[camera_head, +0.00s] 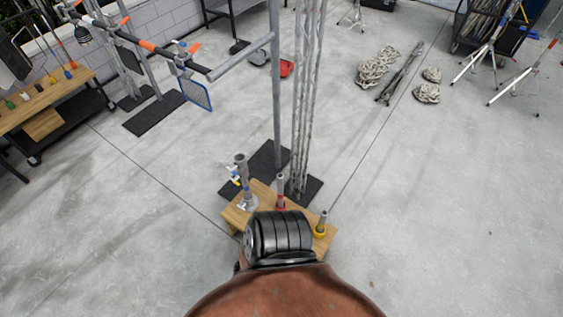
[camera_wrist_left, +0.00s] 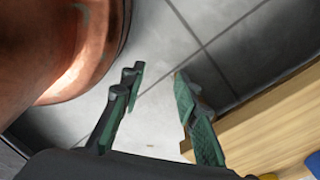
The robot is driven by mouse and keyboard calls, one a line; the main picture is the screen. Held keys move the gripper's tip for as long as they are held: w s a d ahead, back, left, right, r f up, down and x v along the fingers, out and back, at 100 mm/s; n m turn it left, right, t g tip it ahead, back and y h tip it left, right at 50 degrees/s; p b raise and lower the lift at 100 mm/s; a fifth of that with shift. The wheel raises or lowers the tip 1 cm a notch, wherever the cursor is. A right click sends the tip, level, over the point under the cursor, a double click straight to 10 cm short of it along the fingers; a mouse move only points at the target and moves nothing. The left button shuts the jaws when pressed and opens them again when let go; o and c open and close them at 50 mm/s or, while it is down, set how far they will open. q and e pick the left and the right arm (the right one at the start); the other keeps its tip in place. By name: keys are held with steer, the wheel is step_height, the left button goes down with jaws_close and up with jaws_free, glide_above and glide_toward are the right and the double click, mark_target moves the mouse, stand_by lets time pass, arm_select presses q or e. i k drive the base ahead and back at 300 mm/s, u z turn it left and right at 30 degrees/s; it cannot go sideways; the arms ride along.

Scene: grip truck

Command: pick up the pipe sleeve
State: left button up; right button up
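Three upright grey pipe pieces stand on a small wooden bench (camera_head: 262,190) in the head view. One has a wide grey base and blue and white fittings (camera_head: 241,178); one has a red base (camera_head: 280,190); one, shorter, has a yellow base (camera_head: 321,224). I cannot tell which is the pipe sleeve. My left gripper (camera_wrist_left: 160,92) shows in the wrist view with its green-padded fingers apart and only floor between them. It is beside a wooden edge (camera_wrist_left: 262,122), and a blue thing (camera_wrist_left: 314,163) is cut off at the lower right. My right gripper is not in view.
A tall metal truss (camera_head: 306,100) and a pole (camera_head: 275,90) rise from black floor plates behind the bench. A wooden worktable (camera_head: 45,97) stands at the left. Coiled rope (camera_head: 377,67) and tripods (camera_head: 488,55) are at the back right. Open floor lies on both sides.

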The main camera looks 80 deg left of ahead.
mark_target(240, 158)
steer(key=i, duration=0.35)
steer(key=u, duration=3.15)
steer(key=i, duration=0.5)
steer(key=z, duration=0.05)
